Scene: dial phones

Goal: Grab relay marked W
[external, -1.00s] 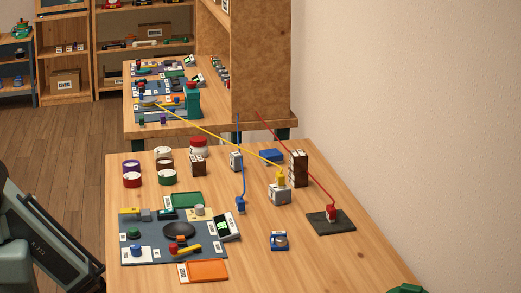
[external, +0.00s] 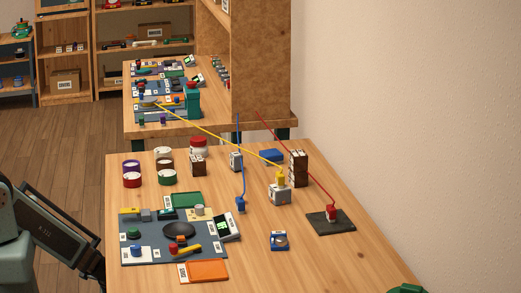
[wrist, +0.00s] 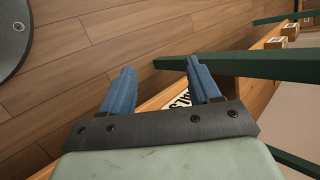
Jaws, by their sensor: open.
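No relay with a readable W shows; the labels in the external view are too small to read. On the near table stand small labelled blocks: a white block (external: 279,195) with a yellow plug on top, a smaller white block (external: 236,161), a tall brown block (external: 298,168) and a short brown block (external: 197,166). I cannot tell which, if any, is the relay. My gripper (wrist: 160,66) shows in the wrist view with its two blue fingers apart and nothing between them. It is out of frame in the external view, where only my arm shows at the left edge.
A grey mat (external: 210,256) with a black dish and small parts lies at front left, with an orange tray (external: 204,271) and a green tray (external: 185,199). Several round cans stand behind. Blue, yellow and red cords cross the table. The front right is mostly clear.

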